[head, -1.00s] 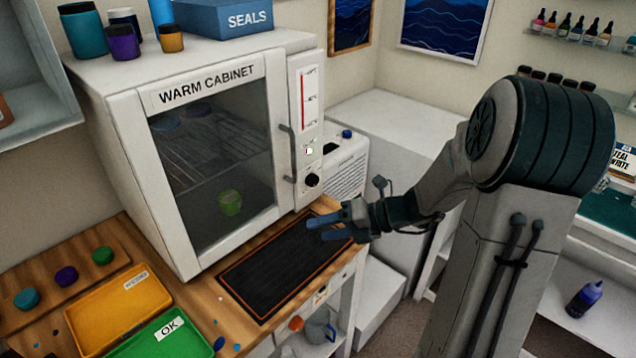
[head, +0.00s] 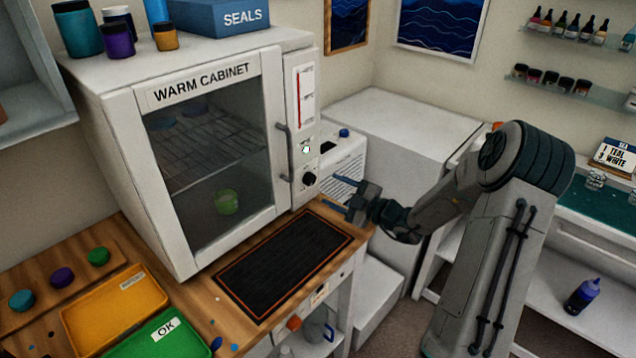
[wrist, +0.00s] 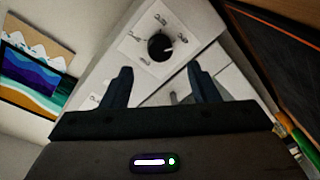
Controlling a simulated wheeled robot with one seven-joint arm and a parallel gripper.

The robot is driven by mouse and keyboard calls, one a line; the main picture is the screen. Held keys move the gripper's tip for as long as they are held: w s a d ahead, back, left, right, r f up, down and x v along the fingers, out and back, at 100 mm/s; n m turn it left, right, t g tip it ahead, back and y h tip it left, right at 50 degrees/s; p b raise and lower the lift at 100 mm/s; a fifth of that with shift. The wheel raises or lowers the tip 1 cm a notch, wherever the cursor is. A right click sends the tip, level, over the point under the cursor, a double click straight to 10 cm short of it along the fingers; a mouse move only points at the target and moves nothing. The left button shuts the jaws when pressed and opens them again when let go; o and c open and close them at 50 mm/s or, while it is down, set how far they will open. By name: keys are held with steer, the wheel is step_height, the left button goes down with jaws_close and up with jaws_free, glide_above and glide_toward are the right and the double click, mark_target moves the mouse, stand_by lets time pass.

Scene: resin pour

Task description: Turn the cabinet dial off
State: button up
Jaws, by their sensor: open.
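The cabinet dial (head: 309,179) is a round black knob low on the white front panel of the warm cabinet (head: 297,195), right of its glass door. In the wrist view the dial (wrist: 160,46) sits on a pale plate with small labels around it, which I cannot read. A white pointer mark shows on the knob. My gripper (head: 336,194) is open and empty, just right of and below the dial, apart from it. In the wrist view my two fingers (wrist: 158,88) stand wide apart, with the dial beyond them, between their tips.
The cabinet door is shut, with a handle (head: 286,155) close left of the dial. A green jar (head: 227,202) stands inside. A black mat (head: 284,262) lies on the wooden bench below. A white box (head: 343,165) stands right of the cabinet.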

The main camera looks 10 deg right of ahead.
mark_target(312, 181)
steer(key=x, duration=0.6)
steer(key=c, duration=1)
